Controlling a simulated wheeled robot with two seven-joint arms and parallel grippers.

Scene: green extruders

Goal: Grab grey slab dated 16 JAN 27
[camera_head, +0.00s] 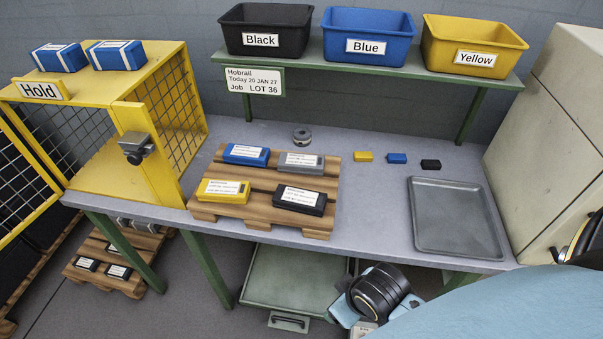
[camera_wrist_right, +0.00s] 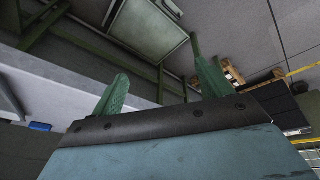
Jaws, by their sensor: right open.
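A grey slab (camera_head: 301,162) with a white label lies at the back right of a wooden pallet (camera_head: 232,212) on the table. Its label print is too small to read, so I cannot confirm the date. A blue slab (camera_head: 246,154), a yellow slab (camera_head: 223,191) and a black slab (camera_head: 300,199) share the pallet. My right gripper (camera_wrist_right: 162,88) shows in the right wrist view, its two green fingers apart and nothing between them. It is low, near the table's underside and away from the slabs. My left gripper is not in view.
Black, blue and yellow bins (camera_head: 367,37) stand on a shelf. A yellow Hold cage (camera_head: 105,100) is at left, with two blue slabs on top. Small coloured blocks (camera_head: 397,158) and an empty grey tray (camera_head: 458,216) lie at right. A floor pallet (camera_head: 112,262) holds several slabs.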

